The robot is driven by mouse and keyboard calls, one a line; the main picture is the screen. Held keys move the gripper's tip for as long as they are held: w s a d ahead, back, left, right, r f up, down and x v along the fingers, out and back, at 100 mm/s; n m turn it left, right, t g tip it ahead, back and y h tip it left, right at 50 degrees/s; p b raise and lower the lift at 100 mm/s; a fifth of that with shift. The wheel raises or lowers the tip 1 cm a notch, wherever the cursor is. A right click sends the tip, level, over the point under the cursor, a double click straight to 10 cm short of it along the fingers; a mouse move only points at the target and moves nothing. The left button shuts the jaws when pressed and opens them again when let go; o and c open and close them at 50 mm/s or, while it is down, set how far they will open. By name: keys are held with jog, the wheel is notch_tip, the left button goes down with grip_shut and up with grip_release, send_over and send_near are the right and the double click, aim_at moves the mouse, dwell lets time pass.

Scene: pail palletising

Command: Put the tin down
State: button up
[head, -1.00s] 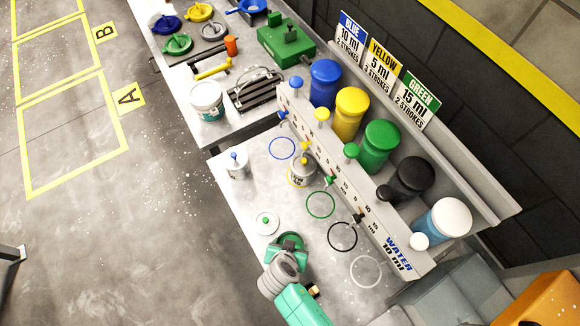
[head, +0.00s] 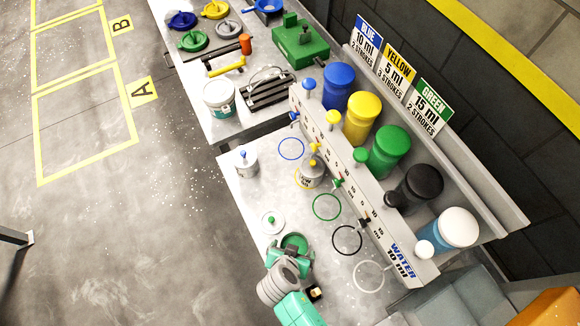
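My gripper (head: 288,258) is at the lower middle of the head view, over the near part of the grey bench. Its teal fingers lie around a round tin (head: 294,242) with a green top or inside, seen from above; it appears gripped. My wrist hides most of that tin, and I cannot tell whether its base touches the bench. A white lid with a green knob (head: 272,223) lies on the bench just beyond it. A tin with a blue knob (head: 246,163) stands farther back.
The dispenser row (head: 375,200) borders the bench on the right. Green (head: 327,207), black (head: 347,240) and white (head: 368,275) rings on the bench are empty. A white pail (head: 219,97) and a green box (head: 301,42) stand on the far table. Floor bays A and B are empty.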

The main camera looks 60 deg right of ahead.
jog(key=v, duration=0.9)
jog(key=w+d+r+n+t, duration=0.3)
jog(key=w+r+t, duration=0.2)
jog(key=w+r, duration=0.85)
jog(key=w+a+r+n+t, duration=0.2)
jog(key=w+r+t, duration=0.15)
jog(key=r, duration=0.65)
jog(key=w+a+r+n+t, duration=0.1)
jog(key=w+a+r+t, duration=0.15)
jog(key=w+r, duration=0.45)
jog(key=s+a+r+n+t+y, duration=0.2)
jog(key=s+a+r+n+t, duration=0.1)
jog(key=r, duration=1)
jog(key=s+a+r+n+t+y, duration=0.2)
jog(key=s+a+r+n+t, duration=0.1)
jog(key=r, duration=1)
jog(key=s+a+r+n+t+y, duration=0.2)
jog(key=a+r+t, duration=0.3)
jog(key=r, duration=0.8)
jog(key=shift+s+a+r+n+t, duration=0.3)
jog(key=shift+s+n+t, duration=0.15)
jog(key=shift+s, duration=0.3)
jog(key=shift+f, duration=0.1)
